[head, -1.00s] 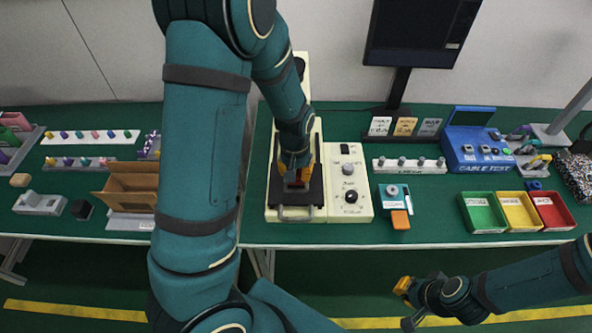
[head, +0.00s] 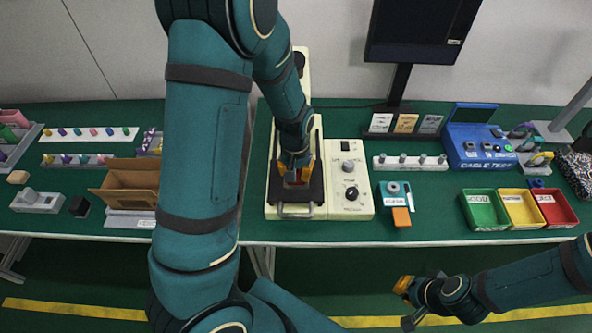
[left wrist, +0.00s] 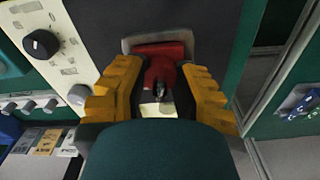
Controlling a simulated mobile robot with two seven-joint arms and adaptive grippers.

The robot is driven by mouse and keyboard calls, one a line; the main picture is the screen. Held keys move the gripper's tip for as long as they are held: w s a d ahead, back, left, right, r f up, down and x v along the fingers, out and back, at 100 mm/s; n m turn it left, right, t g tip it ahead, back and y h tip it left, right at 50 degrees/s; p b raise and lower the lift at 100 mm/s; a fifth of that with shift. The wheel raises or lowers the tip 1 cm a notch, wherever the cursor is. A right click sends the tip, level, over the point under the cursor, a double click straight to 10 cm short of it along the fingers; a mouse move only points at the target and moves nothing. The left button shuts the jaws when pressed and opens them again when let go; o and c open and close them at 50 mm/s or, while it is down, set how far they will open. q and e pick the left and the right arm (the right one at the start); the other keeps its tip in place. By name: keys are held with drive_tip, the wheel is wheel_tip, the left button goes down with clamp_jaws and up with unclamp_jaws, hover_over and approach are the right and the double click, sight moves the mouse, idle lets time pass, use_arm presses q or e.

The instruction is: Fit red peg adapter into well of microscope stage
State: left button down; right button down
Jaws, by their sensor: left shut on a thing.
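The red peg adapter (left wrist: 165,72) is between the yellow fingers of my left gripper (left wrist: 161,88), which is shut on it. In the left wrist view, its wide red end lies at the grey-rimmed well (left wrist: 128,44) of the dark microscope stage (left wrist: 210,22). I cannot tell how deep it sits. In the head view, my left gripper (head: 298,174) points down over the stage (head: 316,190), and only a little red shows below the fingers. My right gripper (head: 403,302) is low at the right, away from the table. Its finger gap is unclear.
A cream control panel (head: 350,206) with knobs adjoins the stage on the right. A teal fixture (head: 394,192) with an orange block stands beyond it. A cardboard box (head: 125,183) is to the left. Green (head: 484,226), yellow and red bins stand at the right.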

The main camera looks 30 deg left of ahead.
use_arm(q)
drive_tip(key=shift+f, duration=0.25)
drive_tip(key=c, duration=0.8)
unclamp_jaws()
drive_tip(key=shift+o, duration=0.2)
drive_tip(key=shift+r, duration=0.1)
wheel_tip(320, 180, up, 12)
drive_tip(key=shift+s, duration=0.25)
